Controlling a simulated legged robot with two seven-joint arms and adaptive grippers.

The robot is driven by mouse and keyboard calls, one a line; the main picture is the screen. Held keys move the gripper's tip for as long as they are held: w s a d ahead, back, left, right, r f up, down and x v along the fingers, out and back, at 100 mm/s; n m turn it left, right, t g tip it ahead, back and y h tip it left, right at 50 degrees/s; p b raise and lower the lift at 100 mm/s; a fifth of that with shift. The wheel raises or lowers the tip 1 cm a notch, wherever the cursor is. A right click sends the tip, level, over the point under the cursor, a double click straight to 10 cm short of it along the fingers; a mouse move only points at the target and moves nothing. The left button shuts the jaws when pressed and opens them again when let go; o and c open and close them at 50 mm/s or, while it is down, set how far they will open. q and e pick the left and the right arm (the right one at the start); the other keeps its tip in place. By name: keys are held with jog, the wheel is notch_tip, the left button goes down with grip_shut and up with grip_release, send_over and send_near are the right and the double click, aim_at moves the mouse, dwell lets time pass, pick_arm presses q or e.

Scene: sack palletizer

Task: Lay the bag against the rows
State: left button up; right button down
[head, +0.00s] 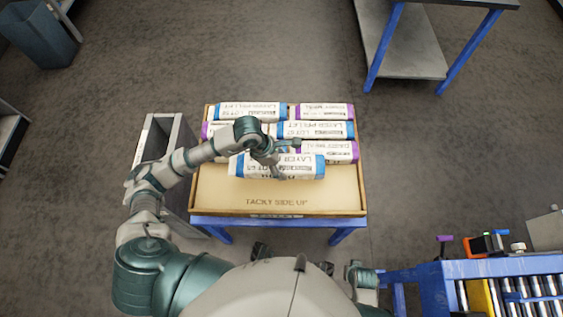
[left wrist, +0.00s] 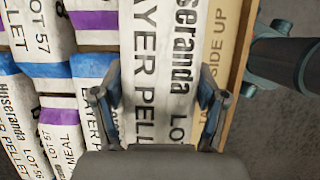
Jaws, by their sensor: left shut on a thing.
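A white bag with blue ends (head: 308,168), lettered LAYER PELLET, is level and runs left to right in front of the rows. My left gripper (head: 282,161) is shut across its middle from above. In the left wrist view the held bag (left wrist: 160,50) runs between the two fingers of my left gripper (left wrist: 158,105). The rows of bags (head: 318,130) with blue or purple ends lie behind it on the tray. The held bag is close to the front row; I cannot tell whether they touch. My right gripper is not seen clearly.
The tan tray (head: 276,203), marked TACKY SIDE UP, has a raised rim and bare room in front of the held bag. A grey open bin (head: 158,137) stands left of it. A roller conveyor (head: 510,300) with a blue frame is at lower right.

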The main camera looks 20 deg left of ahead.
pick_arm(q)
jog(key=shift+a, duration=0.75)
jog(key=shift+a+f+b, duration=0.3)
jog(key=shift+a+f, duration=0.1)
jog(key=shift+f, duration=0.2)
jog(key=shift+w+d, duration=0.1)
jog(key=shift+d, duration=1)
jog(key=shift+a+f+b, duration=0.35)
jog(key=shift+a+b, duration=0.05)
jog(key=shift+a, duration=0.5)
jog(key=shift+f, duration=0.1)
jog(key=shift+d+f+b, duration=0.2)
jog(key=shift+d+b, duration=0.1)
jog(key=shift+d, duration=0.35)
jog(key=shift+d+f, duration=0.15)
jog(key=shift+f, duration=0.05)
jog(key=o, duration=1.8)
jog(key=shift+r, duration=0.1)
jog(key=shift+c, duration=0.2)
jog(key=shift+o, duration=0.5)
jog(key=shift+a+f, duration=0.2)
jog(key=shift+a, duration=0.5)
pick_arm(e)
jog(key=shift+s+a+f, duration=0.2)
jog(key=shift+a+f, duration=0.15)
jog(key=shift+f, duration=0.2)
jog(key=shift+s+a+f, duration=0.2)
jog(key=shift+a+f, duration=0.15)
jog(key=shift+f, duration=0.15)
